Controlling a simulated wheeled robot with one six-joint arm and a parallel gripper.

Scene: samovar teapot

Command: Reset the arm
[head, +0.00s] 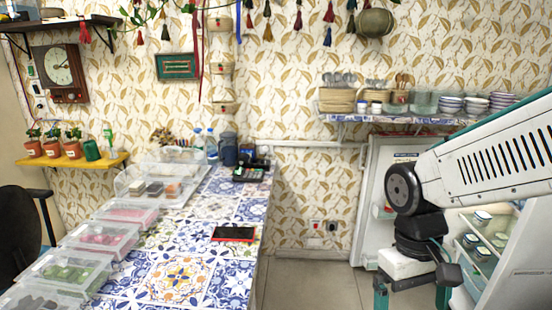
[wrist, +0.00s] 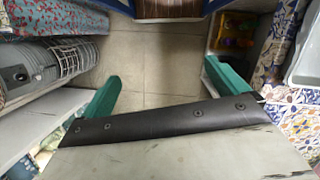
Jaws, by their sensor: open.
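My arm comes in from the right edge of the head view and bends down at a black joint. My gripper (head: 412,296) hangs at its end, in front of the open white fridge (head: 396,165) and right of the tiled counter (head: 186,283). Its teal fingers are wide apart, and the fingertips are cut off or hard to make out at the lower edge. In the wrist view my gripper (wrist: 162,80) is open, with both teal fingers spread and only floor tiles (wrist: 150,65) between them. Nothing is held.
Clear lidded boxes (head: 103,235) line the counter's left side, and a red-black tablet (head: 233,233) lies near its right edge. A wall shelf (head: 385,117) with bowls and cups is above the fridge. Bare floor (head: 308,285) lies between counter and fridge. A grey cylindrical object (wrist: 25,75) shows at left in the wrist view.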

